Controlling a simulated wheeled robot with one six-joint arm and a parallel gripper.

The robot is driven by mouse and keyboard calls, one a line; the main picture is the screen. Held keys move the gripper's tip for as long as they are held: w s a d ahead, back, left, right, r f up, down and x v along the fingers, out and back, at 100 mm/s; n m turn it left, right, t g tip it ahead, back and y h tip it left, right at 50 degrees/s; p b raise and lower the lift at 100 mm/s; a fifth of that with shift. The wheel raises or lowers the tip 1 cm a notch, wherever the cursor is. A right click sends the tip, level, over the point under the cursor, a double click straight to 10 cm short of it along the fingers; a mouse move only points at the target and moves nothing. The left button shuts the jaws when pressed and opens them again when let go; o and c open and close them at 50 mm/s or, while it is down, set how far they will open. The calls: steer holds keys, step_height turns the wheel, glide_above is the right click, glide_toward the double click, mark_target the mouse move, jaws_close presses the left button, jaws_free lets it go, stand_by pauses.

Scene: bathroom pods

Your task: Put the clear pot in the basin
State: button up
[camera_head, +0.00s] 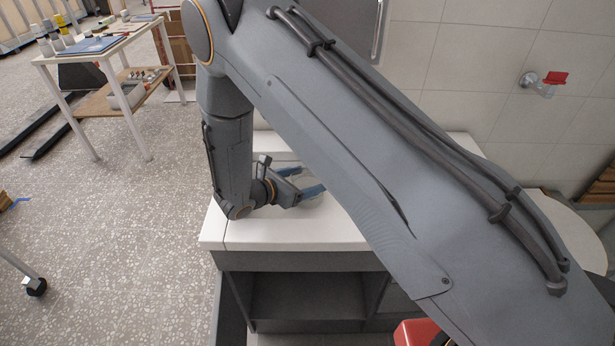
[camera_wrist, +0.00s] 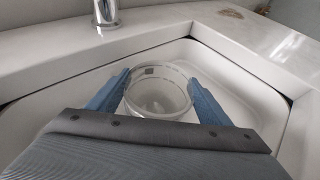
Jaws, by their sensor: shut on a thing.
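The clear pot (camera_wrist: 158,94) is a round, see-through vessel with small dark markings near its rim. In the wrist view it sits between the two blue fingers of my gripper (camera_wrist: 156,96), which are shut on it. The white basin (camera_wrist: 242,82) surrounds the pot in that view, and the pot is inside its outline. I cannot tell whether the pot's bottom touches the basin floor. In the head view my gripper (camera_head: 303,181) is over the white counter, and my arm hides most of the basin.
A chrome tap (camera_wrist: 106,13) stands behind the basin. The white counter (camera_head: 240,232) tops a grey cabinet with an open shelf (camera_head: 305,295). A table (camera_head: 100,45) with several items stands at the back left. A red-handled wall valve (camera_head: 545,83) is at the right.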

steer(key=shift+f, duration=0.25)
steer(key=shift+f, duration=0.1)
steer(key=shift+f, duration=0.15)
steer(key=o, duration=1.3)
steer(key=shift+o, duration=0.2)
steer(key=shift+a+r, duration=0.1)
steer(key=shift+r, duration=0.25)
steer(key=b+v, duration=0.3)
steer(key=v, duration=0.8)
steer(key=shift+s+a+b, duration=0.25)
steer(key=shift+s+b, duration=0.05)
steer(key=shift+s, duration=0.05)
